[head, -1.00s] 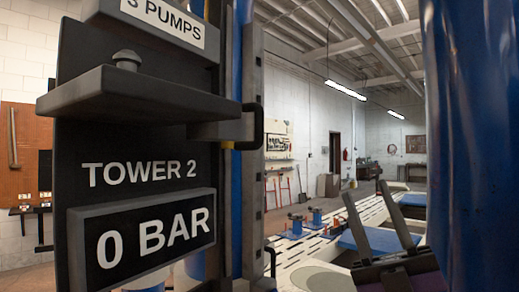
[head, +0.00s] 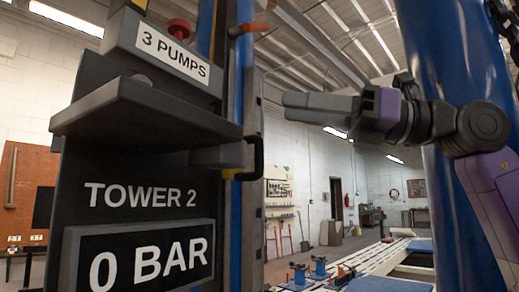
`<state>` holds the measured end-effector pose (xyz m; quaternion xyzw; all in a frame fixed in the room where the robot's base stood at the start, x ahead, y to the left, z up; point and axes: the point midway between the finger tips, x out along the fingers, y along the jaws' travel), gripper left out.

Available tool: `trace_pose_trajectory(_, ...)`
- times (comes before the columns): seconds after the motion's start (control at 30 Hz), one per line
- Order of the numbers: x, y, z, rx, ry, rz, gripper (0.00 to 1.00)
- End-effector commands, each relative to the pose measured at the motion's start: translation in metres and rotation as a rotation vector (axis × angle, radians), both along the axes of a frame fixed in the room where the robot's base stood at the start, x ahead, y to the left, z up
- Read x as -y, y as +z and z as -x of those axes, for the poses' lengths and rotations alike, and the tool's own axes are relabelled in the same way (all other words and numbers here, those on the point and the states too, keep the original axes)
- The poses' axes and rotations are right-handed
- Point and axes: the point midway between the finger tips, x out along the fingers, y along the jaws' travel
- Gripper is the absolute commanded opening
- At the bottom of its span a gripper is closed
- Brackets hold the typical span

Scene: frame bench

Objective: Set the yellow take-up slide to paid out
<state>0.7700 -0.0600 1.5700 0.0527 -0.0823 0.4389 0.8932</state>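My gripper (head: 286,106) is raised at the upper right, its grey fingers pointing left towards the tower's column. The fingers overlap from this side, so their gap cannot be judged. I see nothing held at their tips. I cannot make out a yellow take-up slide for sure.
A display (head: 140,258) reads 0 BAR under a dark shelf (head: 140,110). A "3 PUMPS" label (head: 172,53) and a red knob (head: 180,28) sit above. A blue post (head: 435,200) stands at right. A white slotted frame bench (head: 385,255) lies beyond.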

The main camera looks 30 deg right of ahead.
Motion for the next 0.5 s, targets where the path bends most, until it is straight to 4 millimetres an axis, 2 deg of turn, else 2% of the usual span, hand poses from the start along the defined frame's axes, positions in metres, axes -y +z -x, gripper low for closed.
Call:
trace_pose_trajectory(0.07, 0.007, -0.004, -0.019, -0.029, -0.083, 0.075, 0.38)
trace_pose_trajectory(0.1, 0.016, -0.012, -0.03, -0.052, -0.119, 0.094, 0.38)
trace_pose_trajectory(0.23, 0.033, -0.03, -0.046, -0.102, -0.191, 0.143, 0.38)
trace_pose_trajectory(0.37, 0.029, -0.036, -0.051, -0.119, -0.194, 0.161, 0.38)
trace_pose_trajectory(0.5, 0.017, -0.035, -0.063, -0.12, -0.191, 0.159, 0.38)
